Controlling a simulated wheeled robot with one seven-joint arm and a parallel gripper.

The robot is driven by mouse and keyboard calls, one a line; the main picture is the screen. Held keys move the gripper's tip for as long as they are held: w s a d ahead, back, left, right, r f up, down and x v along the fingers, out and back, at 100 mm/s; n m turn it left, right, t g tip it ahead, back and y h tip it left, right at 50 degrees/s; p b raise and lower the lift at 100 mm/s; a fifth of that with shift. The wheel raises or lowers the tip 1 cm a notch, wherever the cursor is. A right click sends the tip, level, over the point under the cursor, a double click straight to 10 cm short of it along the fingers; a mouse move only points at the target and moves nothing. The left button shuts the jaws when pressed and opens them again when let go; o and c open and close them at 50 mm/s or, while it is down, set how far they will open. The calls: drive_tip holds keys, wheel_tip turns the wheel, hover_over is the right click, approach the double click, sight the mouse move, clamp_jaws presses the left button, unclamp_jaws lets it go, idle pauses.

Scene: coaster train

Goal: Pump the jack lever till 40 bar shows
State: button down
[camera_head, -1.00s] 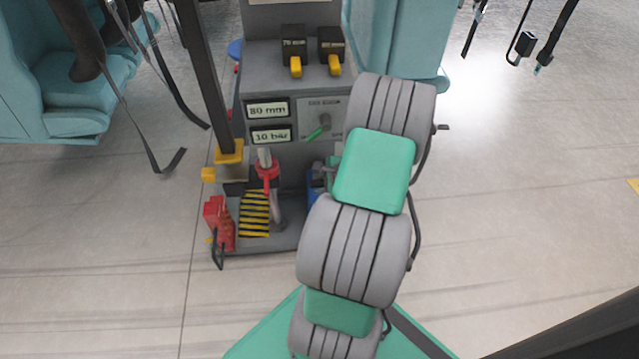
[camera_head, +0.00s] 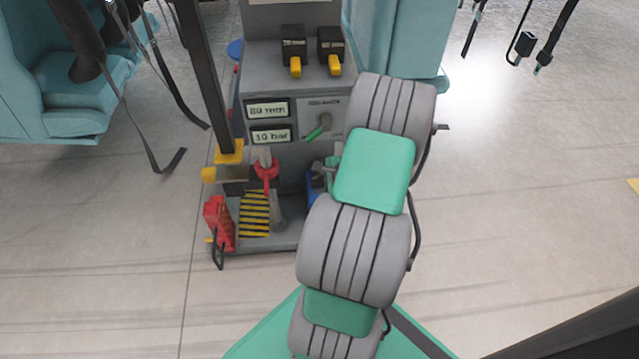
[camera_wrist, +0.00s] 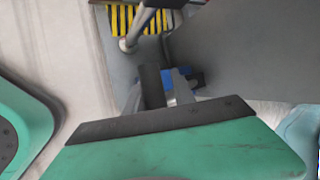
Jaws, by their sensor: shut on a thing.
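The grey console (camera_head: 285,85) has two lit readouts; the upper one (camera_head: 267,110) reads 80 mm and the lower one (camera_head: 271,136) reads 10 bar. My gripper (camera_head: 326,170) is low at the console front, mostly hidden behind my arm. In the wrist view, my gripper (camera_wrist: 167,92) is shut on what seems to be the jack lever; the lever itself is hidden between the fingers. A blue part, perhaps the jack pump (camera_head: 314,186), lies just beside and behind the gripper; it also shows in the wrist view (camera_wrist: 197,79).
A green-handled switch (camera_head: 318,131) and two yellow-handled black boxes (camera_head: 294,50) are on the console. A red-collared post (camera_head: 266,172) and a striped plate (camera_head: 254,213) stand left of my gripper. A red block (camera_head: 219,224) sits at the left edge.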

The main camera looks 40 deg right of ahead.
drive_tip(key=shift+s+a+f, duration=0.15)
drive_tip(key=shift+s+f, duration=0.05)
drive_tip(key=shift+s+a+f, duration=0.15)
drive_tip(key=shift+s+f, duration=0.05)
drive_tip(key=shift+f, duration=0.25)
drive_tip(key=shift+s+a+f, duration=0.15)
drive_tip(key=shift+s+f, duration=0.05)
drive_tip(key=shift+f, duration=0.2)
drive_tip(key=c, duration=1.4)
unclamp_jaws()
drive_tip(key=o, duration=0.3)
drive_tip(key=shift+d+r, duration=0.1)
drive_tip(key=shift+d, duration=0.05)
drive_tip(key=p+v, duration=0.4)
drive_tip(key=v, duration=0.3)
drive_tip(key=shift+s+r, duration=0.2)
drive_tip(key=shift+r, duration=0.15)
drive_tip(key=shift+c, duration=0.3)
